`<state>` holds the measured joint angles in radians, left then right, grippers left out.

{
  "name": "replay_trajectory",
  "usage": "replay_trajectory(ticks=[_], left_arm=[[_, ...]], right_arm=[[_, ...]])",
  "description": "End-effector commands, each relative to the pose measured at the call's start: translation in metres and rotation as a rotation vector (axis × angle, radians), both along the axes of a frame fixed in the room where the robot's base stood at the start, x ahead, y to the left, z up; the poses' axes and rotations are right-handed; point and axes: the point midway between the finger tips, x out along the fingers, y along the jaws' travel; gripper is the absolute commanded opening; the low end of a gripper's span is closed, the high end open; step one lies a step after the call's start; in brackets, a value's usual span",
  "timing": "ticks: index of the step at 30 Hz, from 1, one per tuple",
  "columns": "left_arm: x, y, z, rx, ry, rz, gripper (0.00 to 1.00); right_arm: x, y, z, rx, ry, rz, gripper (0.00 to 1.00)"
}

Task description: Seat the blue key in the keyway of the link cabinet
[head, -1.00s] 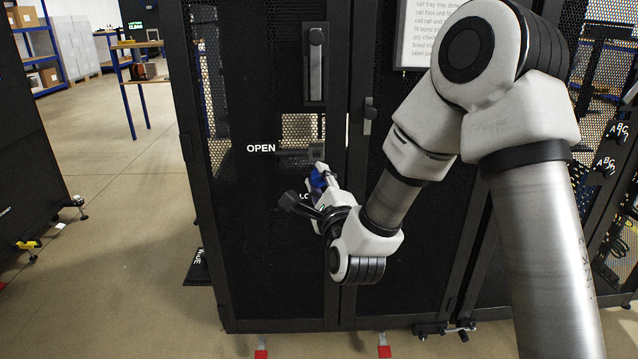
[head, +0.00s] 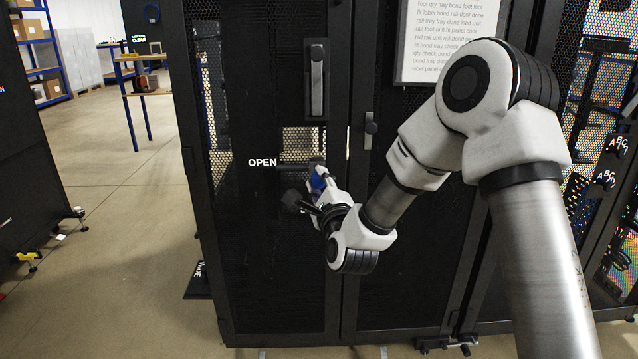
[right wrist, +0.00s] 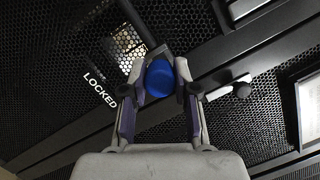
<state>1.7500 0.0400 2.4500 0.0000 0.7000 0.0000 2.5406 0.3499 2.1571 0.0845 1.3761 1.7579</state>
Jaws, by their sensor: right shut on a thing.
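The blue key (head: 317,184) is in my right gripper (head: 321,175), in front of the black mesh door of the cabinet (head: 262,260). In the right wrist view, the two fingers (right wrist: 162,68) are shut on the key's rounded blue head (right wrist: 160,82). The gripper is just below and right of the white OPEN label (head: 262,162). A LOCKED label (right wrist: 100,90) shows on the mesh in the right wrist view. The keyway is hidden, and I cannot tell whether the key touches the door. My left gripper is not in view.
Door handles (head: 317,82) and (head: 370,130) stand out from the doors. A paper sheet (head: 450,40) hangs at the upper right. A blue-legged workbench (head: 140,85) stands far back left. The floor left of the cabinet is mostly clear.

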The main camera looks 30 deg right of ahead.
Motion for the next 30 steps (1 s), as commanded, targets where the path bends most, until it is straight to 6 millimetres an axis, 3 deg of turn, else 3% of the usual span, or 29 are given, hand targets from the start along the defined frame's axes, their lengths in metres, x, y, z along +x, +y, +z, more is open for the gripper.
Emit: replay_trajectory(ticks=[30], left_arm=[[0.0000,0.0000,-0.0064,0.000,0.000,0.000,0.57]], right_arm=[[-0.0001,0.0000,0.0006,0.000,-0.001,0.000,0.00]])
